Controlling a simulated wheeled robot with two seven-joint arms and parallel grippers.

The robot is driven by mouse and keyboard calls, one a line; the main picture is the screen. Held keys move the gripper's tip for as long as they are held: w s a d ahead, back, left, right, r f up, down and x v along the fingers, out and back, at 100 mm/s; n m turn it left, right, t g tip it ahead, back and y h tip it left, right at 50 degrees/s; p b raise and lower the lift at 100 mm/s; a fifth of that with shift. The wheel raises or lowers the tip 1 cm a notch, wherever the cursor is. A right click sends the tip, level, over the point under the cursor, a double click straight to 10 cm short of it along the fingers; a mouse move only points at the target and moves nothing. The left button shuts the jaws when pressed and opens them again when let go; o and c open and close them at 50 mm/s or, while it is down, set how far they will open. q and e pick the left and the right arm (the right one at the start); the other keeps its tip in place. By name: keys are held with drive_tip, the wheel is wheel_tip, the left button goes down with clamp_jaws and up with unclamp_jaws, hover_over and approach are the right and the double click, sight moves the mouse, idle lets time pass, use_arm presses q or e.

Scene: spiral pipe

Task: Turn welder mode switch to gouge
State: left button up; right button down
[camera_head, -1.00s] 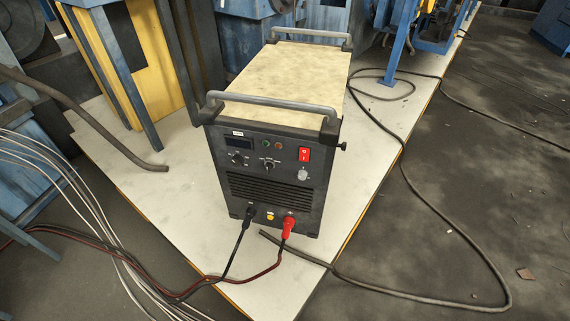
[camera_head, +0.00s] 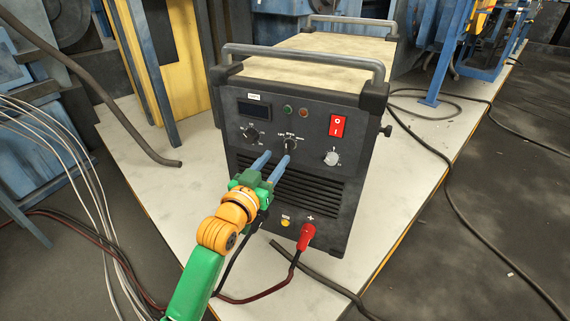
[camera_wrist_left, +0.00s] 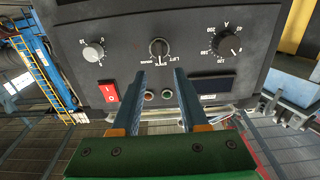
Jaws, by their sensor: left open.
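The welder (camera_head: 345,200) is a dark box with a control panel facing me. Its mode switch (camera_head: 290,145), a small black knob, sits mid-panel with small labels around it; it also shows upside down in the left wrist view (camera_wrist_left: 158,48). A gouge label (camera_wrist_left: 134,63) is at one side of it there. I cannot tell for certain where the knob points. My left gripper (camera_head: 275,158) is open and empty, its two blue fingers just below the switch in the head view. In the wrist view the fingertips (camera_wrist_left: 160,74) are apart, with the knob beyond them. My right gripper is not in view.
A black dial (camera_head: 249,134) is left of the switch, a red power switch (camera_head: 338,126) and grey dial (camera_head: 331,158) right. A red plug (camera_head: 306,235) and cables hang below. A grey handle (camera_head: 300,58) spans the top front edge.

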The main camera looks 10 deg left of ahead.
sight(286, 145)
use_arm(q)
drive_tip(key=w, duration=0.2)
drive_tip(key=w+d+b, duration=0.1)
drive_tip(key=w, duration=0.2)
drive_tip(key=shift+w, duration=0.25)
drive_tip(key=shift+w+d+b, duration=0.15)
drive_tip(key=shift+w+b, duration=0.15)
drive_tip(key=shift+w, duration=0.15)
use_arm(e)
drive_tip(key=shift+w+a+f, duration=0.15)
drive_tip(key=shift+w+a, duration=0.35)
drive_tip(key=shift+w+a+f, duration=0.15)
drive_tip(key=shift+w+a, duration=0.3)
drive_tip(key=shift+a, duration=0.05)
use_arm(q)
drive_tip(key=shift+c, duration=0.2)
clamp_jaws()
